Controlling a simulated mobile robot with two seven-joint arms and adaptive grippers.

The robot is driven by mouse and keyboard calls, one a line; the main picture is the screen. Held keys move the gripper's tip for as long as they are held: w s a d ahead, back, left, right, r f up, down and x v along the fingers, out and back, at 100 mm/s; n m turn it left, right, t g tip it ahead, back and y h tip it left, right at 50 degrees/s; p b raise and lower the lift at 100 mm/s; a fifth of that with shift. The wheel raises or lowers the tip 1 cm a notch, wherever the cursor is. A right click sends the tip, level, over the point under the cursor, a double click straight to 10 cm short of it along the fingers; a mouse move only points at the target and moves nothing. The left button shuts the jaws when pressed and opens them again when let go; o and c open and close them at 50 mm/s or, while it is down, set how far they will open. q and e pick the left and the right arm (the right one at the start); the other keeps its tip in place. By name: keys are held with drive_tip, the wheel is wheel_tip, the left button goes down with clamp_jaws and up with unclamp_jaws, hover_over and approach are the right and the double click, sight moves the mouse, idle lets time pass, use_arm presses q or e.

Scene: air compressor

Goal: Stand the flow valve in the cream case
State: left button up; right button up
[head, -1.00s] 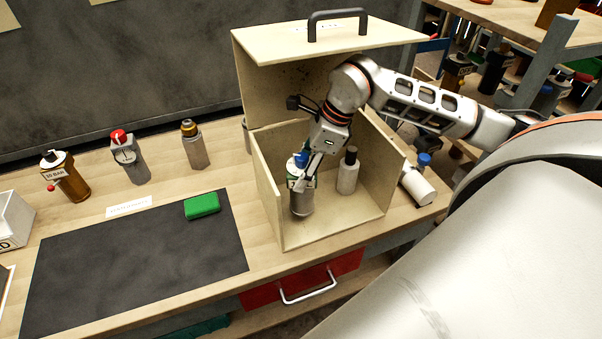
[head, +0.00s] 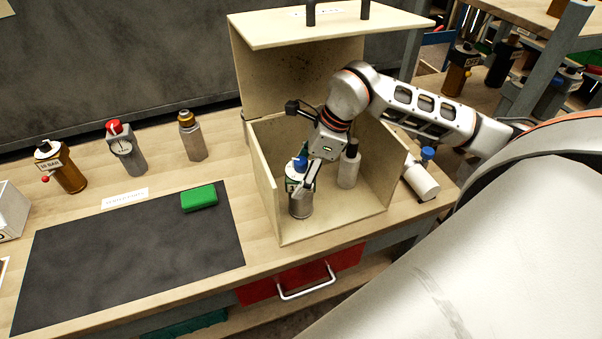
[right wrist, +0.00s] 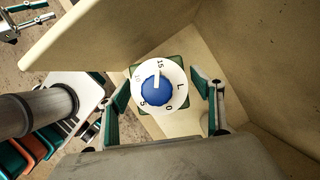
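The flow valve (head: 300,203), a silver body with a blue knob on top, stands about upright inside the cream case (head: 262,165), near its left wall. In the right wrist view I look down on its white numbered dial and blue knob (right wrist: 158,90). My right gripper (head: 303,183) reaches down into the case at the valve. In the right wrist view its two fingers (right wrist: 164,105) stand apart on either side of the dial, with gaps visible on both sides. The valve's base is hidden in that view.
A white bottle with a dark cap (head: 349,165) stands in the case, right of the valve. The raised lid (head: 330,25) hangs above. A white cylinder (head: 420,180) lies outside on the right.

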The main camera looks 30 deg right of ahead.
drive_tip(key=shift+r, duration=0.15)
drive_tip(key=shift+d+r, duration=0.2)
drive_tip(key=shift+r, duration=0.1)
drive_tip(key=v, duration=0.4)
drive_tip(key=s+d+b, duration=0.2)
drive_tip(key=s+d, duration=0.5)
drive_tip(key=d, duration=0.2)
drive_tip(key=shift+s+d, duration=0.15)
drive_tip(key=shift+d, duration=0.15)
drive_tip(key=shift+r, duration=0.1)
idle(0.5)
